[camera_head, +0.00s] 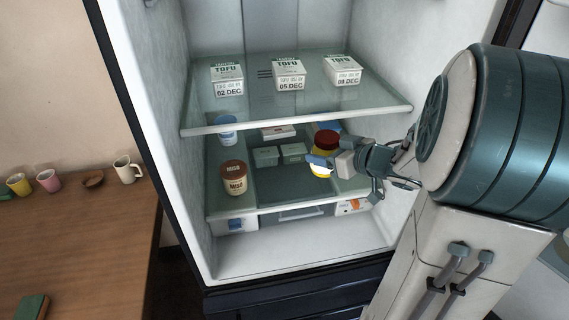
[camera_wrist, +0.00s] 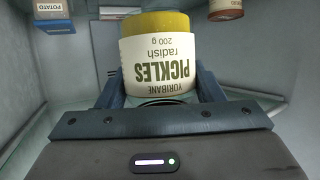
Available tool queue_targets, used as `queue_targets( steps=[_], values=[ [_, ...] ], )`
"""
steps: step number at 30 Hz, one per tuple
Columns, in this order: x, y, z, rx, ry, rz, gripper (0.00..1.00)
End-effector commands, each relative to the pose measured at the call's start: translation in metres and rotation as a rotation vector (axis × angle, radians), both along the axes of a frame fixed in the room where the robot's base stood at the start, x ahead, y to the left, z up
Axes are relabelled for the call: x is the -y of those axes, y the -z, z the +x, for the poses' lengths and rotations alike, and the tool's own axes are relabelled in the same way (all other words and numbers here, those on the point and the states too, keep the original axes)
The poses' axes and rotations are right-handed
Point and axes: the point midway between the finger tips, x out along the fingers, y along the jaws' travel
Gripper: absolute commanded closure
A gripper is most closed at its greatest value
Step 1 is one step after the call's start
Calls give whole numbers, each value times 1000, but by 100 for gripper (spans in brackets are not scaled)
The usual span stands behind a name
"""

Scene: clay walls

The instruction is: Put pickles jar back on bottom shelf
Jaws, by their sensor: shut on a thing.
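The pickles jar (camera_head: 326,139) has a dark red lid, yellow contents and a white label. It stands upright in my gripper (camera_head: 327,160), over the right part of the fridge's bottom glass shelf (camera_head: 284,185). In the wrist view, the jar (camera_wrist: 165,62) sits between my two dark fingers, and its label reads upside down. My gripper reaches in from the right and is shut on the jar. The jar's underside is partly hidden, so I cannot tell whether it touches the glass.
A miso jar (camera_head: 233,178) stands at the shelf's front left, with a blue-white cup (camera_head: 226,130) behind. Tofu packs (camera_head: 289,75) sit on the upper shelf (camera_head: 300,113).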

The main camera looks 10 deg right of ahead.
Motion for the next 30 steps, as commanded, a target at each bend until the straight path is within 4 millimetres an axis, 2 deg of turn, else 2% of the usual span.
queue_targets(
  steps=[3, 5, 8, 15, 21, 26, 30],
  values=[
    [-2, -1, -10, 3, -19, -2, 81],
    [-4, 0, -9, 2, -24, -1, 81],
    [-13, 10, 2, -2, -27, 1, 81],
    [-44, 44, 46, -2, -27, 2, 81],
    [-63, 62, 75, 0, -25, 0, 81],
    [-68, 68, 82, 2, -22, -1, 81],
    [-68, 89, 82, -3, -22, 1, 81]
  ],
)
